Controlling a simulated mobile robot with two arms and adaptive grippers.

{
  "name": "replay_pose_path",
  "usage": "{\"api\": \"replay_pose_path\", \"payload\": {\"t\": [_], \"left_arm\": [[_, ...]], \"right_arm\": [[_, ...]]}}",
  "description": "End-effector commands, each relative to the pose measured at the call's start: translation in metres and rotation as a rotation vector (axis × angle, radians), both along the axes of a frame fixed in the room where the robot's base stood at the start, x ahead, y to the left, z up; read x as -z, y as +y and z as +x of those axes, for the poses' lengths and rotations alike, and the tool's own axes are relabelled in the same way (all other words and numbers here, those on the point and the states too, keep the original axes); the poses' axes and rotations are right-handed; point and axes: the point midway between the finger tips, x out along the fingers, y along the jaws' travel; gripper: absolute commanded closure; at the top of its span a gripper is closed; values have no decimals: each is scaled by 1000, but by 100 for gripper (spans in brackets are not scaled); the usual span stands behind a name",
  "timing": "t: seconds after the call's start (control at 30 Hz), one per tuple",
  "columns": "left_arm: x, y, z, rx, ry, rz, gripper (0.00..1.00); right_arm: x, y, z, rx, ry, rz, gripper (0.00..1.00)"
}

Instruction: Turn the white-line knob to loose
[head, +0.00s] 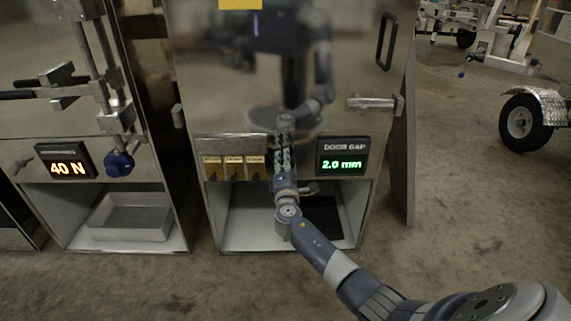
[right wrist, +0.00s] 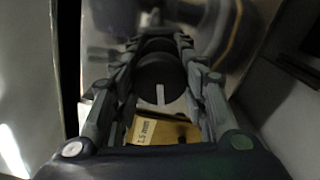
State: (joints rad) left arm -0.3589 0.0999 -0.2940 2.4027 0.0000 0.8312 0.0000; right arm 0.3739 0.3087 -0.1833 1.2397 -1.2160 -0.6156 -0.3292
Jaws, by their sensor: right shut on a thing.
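The white-line knob (right wrist: 160,75) is black and round, with a short white line upright on its lower part in the right wrist view. My right gripper (right wrist: 158,48) has its fingers on both sides of the knob and is shut on it. In the head view my right gripper (head: 284,128) reaches the front of the middle metal cabinet (head: 225,85) and hides the knob. The door gap display (head: 343,157) beside it reads 2.0 mm in green. My left gripper is not in view.
The left cabinet has a 40 N display (head: 67,163), a blue knob (head: 119,163) and a tray (head: 130,218) below. A bar handle (head: 372,103) sticks out at upper right.

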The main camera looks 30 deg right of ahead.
Motion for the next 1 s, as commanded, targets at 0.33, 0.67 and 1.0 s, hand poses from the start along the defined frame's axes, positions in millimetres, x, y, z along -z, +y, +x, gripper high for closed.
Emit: {"api": "replay_pose_path", "payload": {"t": [0.33,0.67,1.0], "left_arm": [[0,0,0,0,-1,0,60],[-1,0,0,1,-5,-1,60],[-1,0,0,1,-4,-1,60]], "right_arm": [[0,1,0,-1,-1,2,40],[1,6,-9,-2,0,3,40],[1,38,-60,-2,0,5,40]]}}
